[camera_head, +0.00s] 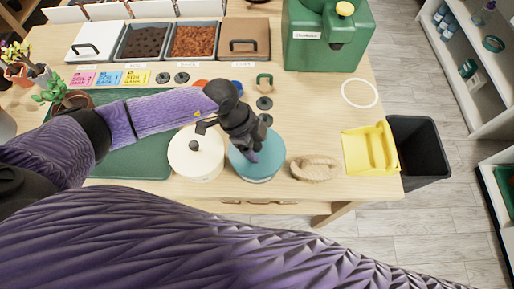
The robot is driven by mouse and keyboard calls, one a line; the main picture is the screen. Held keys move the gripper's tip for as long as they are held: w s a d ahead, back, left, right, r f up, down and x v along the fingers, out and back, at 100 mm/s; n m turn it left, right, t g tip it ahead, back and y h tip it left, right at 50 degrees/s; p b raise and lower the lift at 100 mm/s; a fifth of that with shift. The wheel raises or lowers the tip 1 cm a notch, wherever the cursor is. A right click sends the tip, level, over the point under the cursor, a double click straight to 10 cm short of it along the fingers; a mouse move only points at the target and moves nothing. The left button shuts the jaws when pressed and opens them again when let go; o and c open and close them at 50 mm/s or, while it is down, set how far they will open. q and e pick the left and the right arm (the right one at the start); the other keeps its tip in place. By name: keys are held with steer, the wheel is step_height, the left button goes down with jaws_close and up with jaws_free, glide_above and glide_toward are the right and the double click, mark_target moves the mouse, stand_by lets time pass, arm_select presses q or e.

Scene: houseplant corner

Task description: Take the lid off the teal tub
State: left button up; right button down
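The teal tub (272,168) stands near the table's front edge, seen from above, with its round teal top showing. My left gripper (250,156) reaches down over the middle of that top from behind and hides its centre. I cannot see a lid knob or whether the fingers are closed on one. The lid appears to sit on the tub, but the dark gripper hides part of it. My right gripper is out of view; a purple sleeve of mine fills the bottom of the picture.
A cream lidded tub (197,161) stands close on the left. A woven oval item (316,168) is on the right, then a yellow dustpan-like tray (362,150) and a black bin (421,148). A green mat (135,160) lies left. Free table lies behind the woven item.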

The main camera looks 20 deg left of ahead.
arm_select(q)
jaws_close()
